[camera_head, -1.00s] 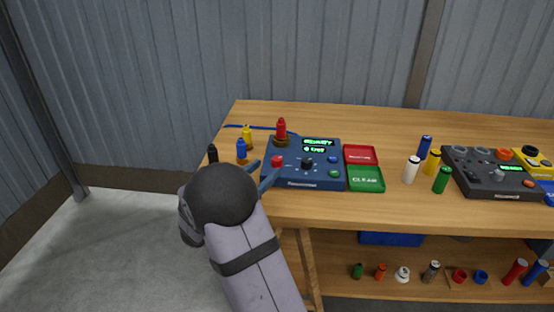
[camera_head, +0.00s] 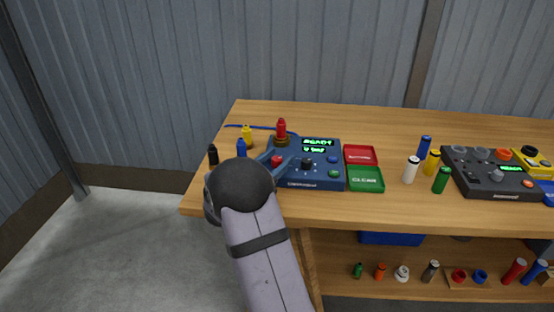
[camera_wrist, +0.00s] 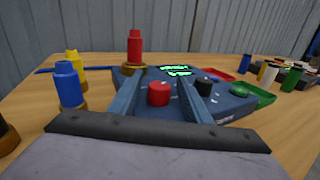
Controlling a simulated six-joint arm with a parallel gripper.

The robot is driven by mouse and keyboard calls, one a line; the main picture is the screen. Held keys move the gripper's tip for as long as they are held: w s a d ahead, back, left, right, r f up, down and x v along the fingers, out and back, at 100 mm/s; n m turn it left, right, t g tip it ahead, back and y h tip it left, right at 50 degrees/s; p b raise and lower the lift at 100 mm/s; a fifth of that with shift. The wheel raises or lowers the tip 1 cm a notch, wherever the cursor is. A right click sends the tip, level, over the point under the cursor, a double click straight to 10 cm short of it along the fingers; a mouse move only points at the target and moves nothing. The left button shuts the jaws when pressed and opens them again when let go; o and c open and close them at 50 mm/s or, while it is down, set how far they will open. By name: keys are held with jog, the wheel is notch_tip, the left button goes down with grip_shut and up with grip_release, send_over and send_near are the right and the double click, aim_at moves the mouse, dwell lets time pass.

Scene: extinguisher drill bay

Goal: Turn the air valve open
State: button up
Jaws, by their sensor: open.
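The blue control box (camera_head: 318,172) sits on the bench and also shows in the wrist view (camera_wrist: 238,104). It carries a lit green display (camera_head: 317,145), a red knob (camera_head: 277,161) and a black knob (camera_head: 307,164). I cannot tell from the pictures which part is the air valve. A red cylinder (camera_head: 281,128) stands upright in a brass ring at the box's back left corner. My gripper (camera_wrist: 157,80) is open and empty. In the wrist view its fingers lie on either side of the red knob (camera_wrist: 159,92); contact cannot be told.
Blue (camera_head: 241,148), yellow (camera_head: 247,134) and black (camera_head: 213,154) cylinders stand left of the box. Red (camera_head: 361,154) and green (camera_head: 366,179) trays adjoin its right side. Several cylinders and a dark panel (camera_head: 493,175) stand farther right. The bench's back is mostly clear.

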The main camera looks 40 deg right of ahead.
jog(key=shift+c, duration=0.6)
jog(key=c, duration=0.9)
jog(key=shift+m+g, duration=0.4)
jog(key=shift+g, duration=0.1)
jog(key=shift+f+m+g+h, duration=0.1)
jog(key=shift+m+g+h, duration=0.3)
jog(key=shift+m+g, duration=1.1)
jog(key=shift+m+g+p, duration=0.3)
jog(key=shift+m+g, duration=0.5)
jog(key=shift+g, duration=1.3)
jog(key=shift+m+g, duration=0.4)
jog(key=shift+g, duration=0.2)
jog(key=o, duration=1)
